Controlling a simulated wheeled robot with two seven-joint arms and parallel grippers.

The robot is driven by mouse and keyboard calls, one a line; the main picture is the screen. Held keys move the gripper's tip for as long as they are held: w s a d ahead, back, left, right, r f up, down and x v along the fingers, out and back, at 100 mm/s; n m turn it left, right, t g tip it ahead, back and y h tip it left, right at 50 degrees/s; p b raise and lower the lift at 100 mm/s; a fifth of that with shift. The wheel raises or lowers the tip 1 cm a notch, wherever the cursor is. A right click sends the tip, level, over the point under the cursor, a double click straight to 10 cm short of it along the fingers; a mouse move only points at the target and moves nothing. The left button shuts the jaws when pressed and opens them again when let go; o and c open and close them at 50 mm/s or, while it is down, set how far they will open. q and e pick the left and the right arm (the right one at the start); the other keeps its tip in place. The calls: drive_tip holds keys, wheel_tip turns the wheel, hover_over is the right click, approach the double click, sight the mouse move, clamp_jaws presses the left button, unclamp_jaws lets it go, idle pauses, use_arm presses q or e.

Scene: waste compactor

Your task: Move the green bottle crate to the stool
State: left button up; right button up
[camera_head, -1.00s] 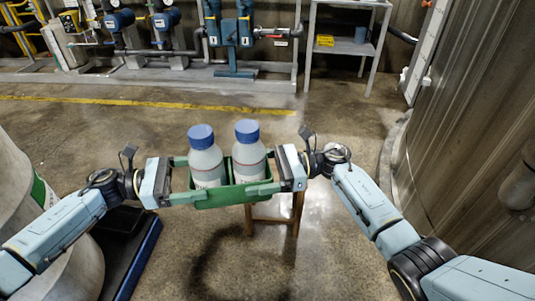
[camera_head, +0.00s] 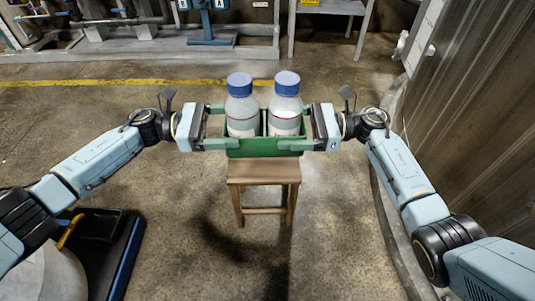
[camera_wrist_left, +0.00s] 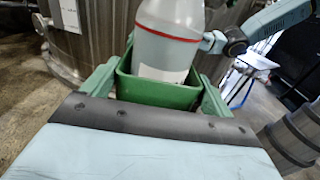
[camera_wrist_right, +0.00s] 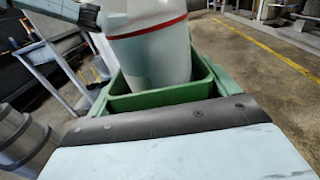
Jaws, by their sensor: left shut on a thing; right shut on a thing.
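The green bottle crate (camera_head: 262,148) is held between my two grippers and carries two white bottles with blue caps (camera_head: 240,105) (camera_head: 286,105). My left gripper (camera_head: 212,127) is shut on the crate's left end. My right gripper (camera_head: 312,127) is shut on its right end. The crate's wall also shows in the left wrist view (camera_wrist_left: 155,92) and in the right wrist view (camera_wrist_right: 160,98), with a bottle standing in it. The wooden stool (camera_head: 264,172) shows just below the crate in the head view; the crate hides its back part. I cannot tell the gap between them.
A dark platform with a blue edge (camera_head: 128,262) lies at the lower left. A shelf table (camera_head: 330,8) and pipework are at the back. The floor around the stool is open.

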use_arm(q)
drive_tip(key=shift+s, duration=0.25)
use_arm(e)
drive_tip(key=shift+w+d+r, duration=0.1)
drive_tip(key=shift+r, duration=0.05)
use_arm(q)
drive_tip(key=s+f+b, duration=0.3)
drive_tip(key=f+b, duration=0.5)
drive_tip(key=f, duration=0.6)
drive_tip(key=s+f+b, duration=0.4)
drive_tip(key=f+b, duration=0.5)
drive_tip(key=f, duration=0.5)
drive_tip(key=shift+s+f, duration=0.3)
use_arm(e)
drive_tip(key=s+f, duration=0.3)
drive_tip(key=f, duration=1.1)
drive_tip(key=s+f, duration=0.4)
drive_tip(key=f, duration=1)
drive_tip(key=shift+s+f, duration=0.25)
drive_tip(key=shift+f, duration=0.05)
